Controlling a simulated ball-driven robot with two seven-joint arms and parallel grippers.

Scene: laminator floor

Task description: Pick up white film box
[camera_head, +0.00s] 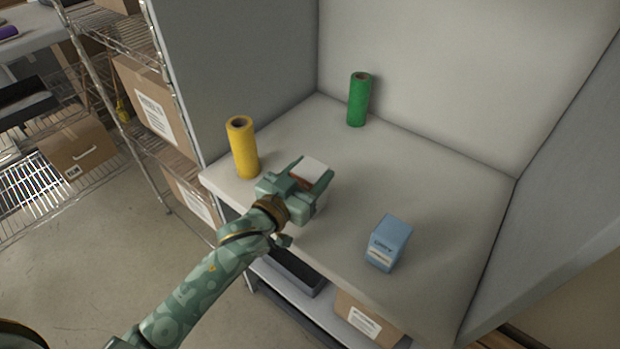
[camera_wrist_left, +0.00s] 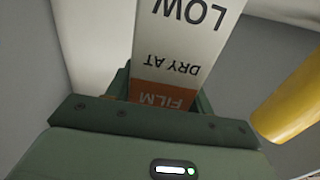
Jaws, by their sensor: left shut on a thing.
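The white film box (camera_head: 313,168) is between the fingers of my left gripper (camera_head: 308,180), above or on the front part of the shelf; I cannot tell if it touches the surface. My left gripper is shut on it. In the left wrist view the white film box (camera_wrist_left: 185,40) shows white sides with the words "LOW" and "DRY AT" and an orange band reading "FILM", held in my left gripper (camera_wrist_left: 165,90). The gripper hides part of the box in the head view. My right gripper is not in view.
A yellow roll (camera_head: 243,148) stands left of the gripper, close by. A green roll (camera_head: 359,100) stands at the back. A blue box (camera_head: 388,243) stands at the front right. The shelf (camera_head: 440,170) has walls at left, back and right; its middle is clear.

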